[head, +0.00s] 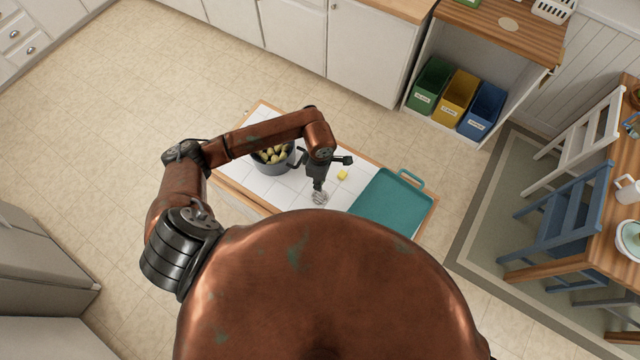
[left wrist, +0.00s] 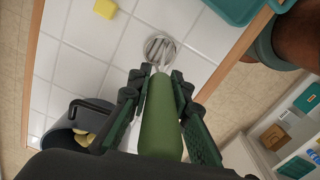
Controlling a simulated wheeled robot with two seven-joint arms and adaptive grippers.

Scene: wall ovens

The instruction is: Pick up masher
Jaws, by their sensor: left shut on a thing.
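The masher has a green handle (left wrist: 160,120) and a round grey slotted metal head (left wrist: 160,47) in the left wrist view. The head also shows over the white tiled top in the head view (head: 320,198). My left gripper (left wrist: 158,95) is shut on the green handle, with one finger on each side. In the head view my left gripper (head: 318,180) is over the tiled island, between the pot and the teal tray. I cannot tell whether the masher head touches the tiles. My right gripper is not in view.
A dark pot (head: 275,165) of yellow-green produce stands left of the gripper. A yellow block (head: 342,175) and a teal tray (head: 390,204) lie to the right on the tiled top (head: 262,118).

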